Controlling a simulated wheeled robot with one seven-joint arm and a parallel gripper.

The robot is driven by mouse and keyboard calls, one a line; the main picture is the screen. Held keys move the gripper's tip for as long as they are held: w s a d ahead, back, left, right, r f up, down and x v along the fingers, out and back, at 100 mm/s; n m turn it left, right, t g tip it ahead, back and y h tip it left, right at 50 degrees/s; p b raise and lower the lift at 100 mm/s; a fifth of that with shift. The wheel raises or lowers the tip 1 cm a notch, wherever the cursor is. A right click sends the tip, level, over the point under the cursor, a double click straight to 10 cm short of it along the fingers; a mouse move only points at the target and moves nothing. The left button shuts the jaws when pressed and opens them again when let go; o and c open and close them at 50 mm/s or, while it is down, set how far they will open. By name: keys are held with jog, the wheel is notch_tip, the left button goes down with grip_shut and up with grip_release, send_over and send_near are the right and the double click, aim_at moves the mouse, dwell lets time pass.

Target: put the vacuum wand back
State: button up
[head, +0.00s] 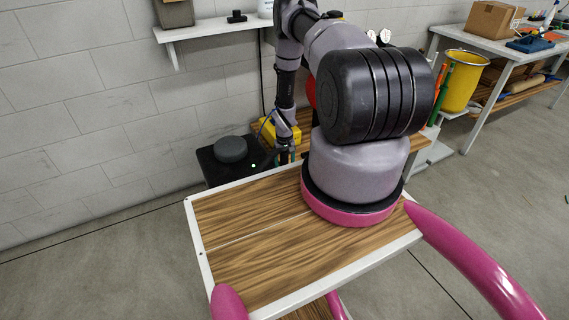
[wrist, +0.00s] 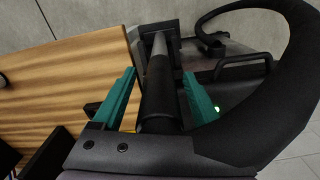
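The black vacuum wand (wrist: 158,85) runs up the middle of the wrist view, its far end reaching a dark bracket-like part (wrist: 160,28). My gripper (wrist: 159,74) has teal fingers, one on each side of the wand, with a visible gap on both sides. It looks open and not clamped on it. A thick black hose (wrist: 292,75) curves round on the right towards the dark vacuum unit (wrist: 225,92), which shows a green light. In the head view the vacuum unit (head: 212,170) stands by the wall, with my gripper (head: 284,158) low beside it; the wand cannot be made out there.
A wooden surface (wrist: 60,85) lies left in the wrist view. In the head view, a wall shelf (head: 205,30) hangs above, a yellow case (head: 283,132) sits behind my arm, and a yellow bin (head: 463,82) and a workbench (head: 500,48) stand right. Left floor is clear.

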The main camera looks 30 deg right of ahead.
notch_tip(320, 180, up, 12)
jog(key=shift+r, duration=0.15)
dwell(0.6)
jog(key=shift+w+r, duration=0.1)
jog(key=shift+r, duration=0.2)
jog(key=w+a+r+t, duration=0.1)
jog(key=w+a+r, duration=0.1)
jog(key=r, duration=1.2)
jog(key=w+a+r+t, duration=0.1)
jog(key=r, duration=1.3)
jog(key=s+a+r+m+t, duration=0.15)
jog(key=s+r, duration=0.25)
jog(key=r, duration=0.5)
jog(key=s+a+r+t, duration=0.1)
jog(key=s+a+r, duration=0.2)
jog(key=r, duration=0.6)
jog(key=s+a+r+t, duration=0.1)
jog(key=s+a+r, duration=0.1)
jog(key=s+r, duration=0.2)
jog(key=s+a+r+y, duration=0.1)
jog(key=s+a+r, duration=0.2)
jog(key=s, duration=0.8)
jog(key=s+a+r+t+y, duration=0.1)
jog(key=s+a+r, duration=0.2)
jog(key=s+r, duration=0.3)
jog(key=shift+s+r+t, duration=0.35)
jog(key=shift+s+r, duration=0.05)
jog(key=shift+s, duration=0.65)
